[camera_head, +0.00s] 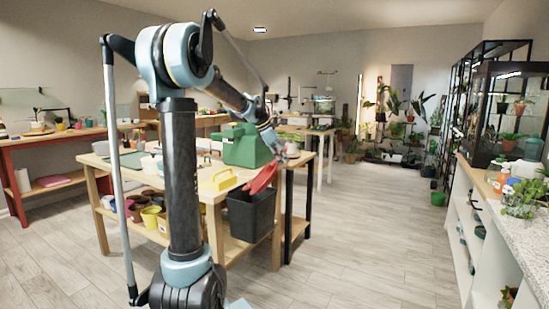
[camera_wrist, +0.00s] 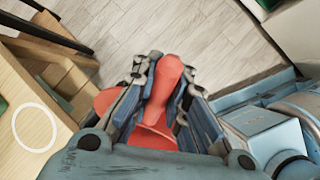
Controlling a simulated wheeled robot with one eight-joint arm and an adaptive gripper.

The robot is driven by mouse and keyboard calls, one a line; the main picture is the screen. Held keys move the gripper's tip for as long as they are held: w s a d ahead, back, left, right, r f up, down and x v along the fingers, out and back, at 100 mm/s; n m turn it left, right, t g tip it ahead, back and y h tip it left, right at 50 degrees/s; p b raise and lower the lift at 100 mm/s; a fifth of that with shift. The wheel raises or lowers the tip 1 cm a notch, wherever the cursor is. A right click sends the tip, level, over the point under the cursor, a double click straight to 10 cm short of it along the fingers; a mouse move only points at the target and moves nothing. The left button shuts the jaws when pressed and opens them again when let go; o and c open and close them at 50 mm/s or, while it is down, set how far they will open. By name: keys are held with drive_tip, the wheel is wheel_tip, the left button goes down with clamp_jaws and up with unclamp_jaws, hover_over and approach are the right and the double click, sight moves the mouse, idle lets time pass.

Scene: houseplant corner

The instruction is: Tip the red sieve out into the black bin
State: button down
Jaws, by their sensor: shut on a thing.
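The red sieve (camera_head: 263,178) shows in the head view above the black bin (camera_head: 250,215), slanting from upper right to lower left. The bin is at the near right end of the wooden workbench. My gripper (camera_wrist: 160,90) is shut on the sieve's red handle (camera_wrist: 168,72) in the wrist view. More of the red sieve shows below and left between and behind the fingers, largely hidden by them. In the head view my gripper (camera_head: 279,146) is small, just above the sieve. The bin's inside and any contents of the sieve cannot be made out.
Floor (camera_head: 350,220) to the right is clear, up to a white counter (camera_head: 510,230).

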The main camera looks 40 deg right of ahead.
drive_tip(key=s+d+f+m+t+y, duration=0.1)
drive_tip(key=s+d+f+t+y, duration=0.2)
drive_tip(key=f, duration=0.9)
drive_tip(key=shift+d+f+t+y, duration=0.15)
drive_tip(key=shift+d+t+y, duration=0.05)
drive_tip(key=shift+t+y, duration=1.7)
